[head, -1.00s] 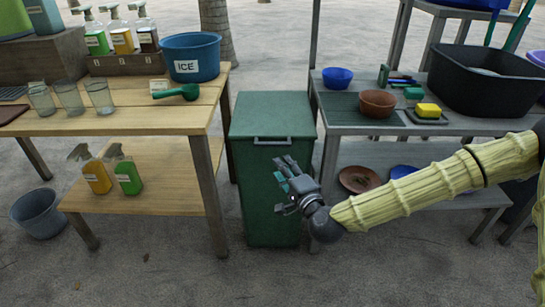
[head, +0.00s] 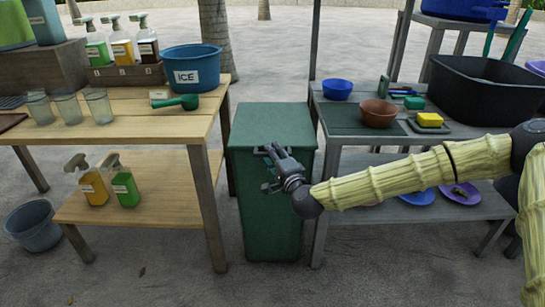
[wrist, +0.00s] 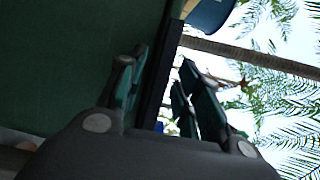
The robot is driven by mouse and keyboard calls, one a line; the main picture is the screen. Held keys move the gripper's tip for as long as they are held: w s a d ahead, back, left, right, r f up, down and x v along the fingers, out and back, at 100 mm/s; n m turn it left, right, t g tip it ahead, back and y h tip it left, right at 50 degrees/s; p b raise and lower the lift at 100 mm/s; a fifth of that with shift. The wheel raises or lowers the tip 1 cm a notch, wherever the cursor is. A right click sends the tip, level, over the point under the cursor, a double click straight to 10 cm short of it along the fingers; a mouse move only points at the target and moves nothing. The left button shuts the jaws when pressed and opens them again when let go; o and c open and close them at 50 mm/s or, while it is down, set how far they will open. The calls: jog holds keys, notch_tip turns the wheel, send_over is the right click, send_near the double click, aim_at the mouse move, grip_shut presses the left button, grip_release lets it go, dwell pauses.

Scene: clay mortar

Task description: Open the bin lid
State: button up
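The green bin (head: 262,215) stands upright on the ground between the two tables. Its lid (head: 272,115) lies flat and shut on top. My gripper (head: 268,152) is at the front of the bin, just below the lid's front edge, and covers most of the handle there. In the wrist view my gripper (wrist: 163,80) is open, with its fingers apart on either side of a dark edge (wrist: 158,75) of the bin's top. The bin's green wall (wrist: 70,60) fills the left. I cannot tell whether the fingers touch the edge.
A wooden table (head: 130,125) with glasses, bottles and a blue ICE bucket (head: 190,68) stands close on the left. A grey table (head: 345,125) with bowls, a sponge and a black tub (head: 485,92) stands close on the right. The ground in front is clear.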

jog(key=shift+w, duration=0.25)
grip_shut()
jog(key=shift+r, duration=0.15)
